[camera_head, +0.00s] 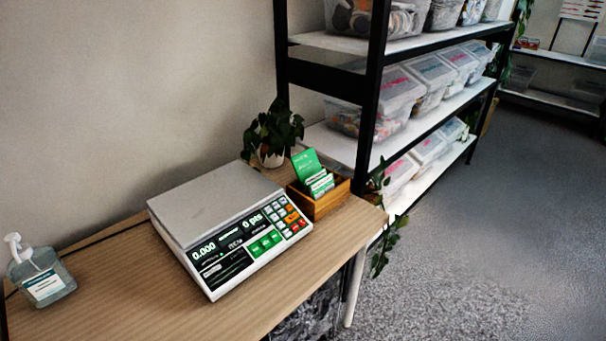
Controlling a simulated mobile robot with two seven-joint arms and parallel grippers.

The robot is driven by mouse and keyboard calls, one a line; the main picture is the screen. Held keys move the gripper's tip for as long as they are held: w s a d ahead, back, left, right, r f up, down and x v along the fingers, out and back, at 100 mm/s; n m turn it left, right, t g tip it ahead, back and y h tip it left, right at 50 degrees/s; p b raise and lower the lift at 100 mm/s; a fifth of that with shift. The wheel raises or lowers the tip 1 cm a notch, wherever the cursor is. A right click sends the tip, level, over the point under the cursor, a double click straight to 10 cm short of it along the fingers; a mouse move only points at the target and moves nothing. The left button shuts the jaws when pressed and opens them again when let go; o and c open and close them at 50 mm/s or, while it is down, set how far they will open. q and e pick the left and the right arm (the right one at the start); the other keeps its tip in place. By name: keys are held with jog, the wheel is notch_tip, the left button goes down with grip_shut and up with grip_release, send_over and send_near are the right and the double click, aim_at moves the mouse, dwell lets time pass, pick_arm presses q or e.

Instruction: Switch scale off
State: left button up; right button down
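A white scale (228,225) with a flat grey weighing plate stands on the wooden table. Its dark front panel faces the lower right. The display (206,250) is lit and reads "0.000" and "0 pts". Green keys sit in the middle of the panel, and a keypad (287,216) with red, orange and white keys is at its right end. Nothing lies on the plate. I cannot make out a power switch at this size. Neither of my grippers is in the head view.
A sanitizer bottle (41,274) stands at the table's left. A wooden box with green cards (319,204) and a potted plant (272,133) are close behind the scale. A black-framed shelf (368,110) holds clear bins to the right. The table's (130,290) front is clear.

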pick_arm(q)
jog(key=shift+c, duration=0.3)
jog(key=shift+a, duration=0.2)
grip_shut()
jog(key=shift+s+f, duration=0.1)
dwell(1.2)
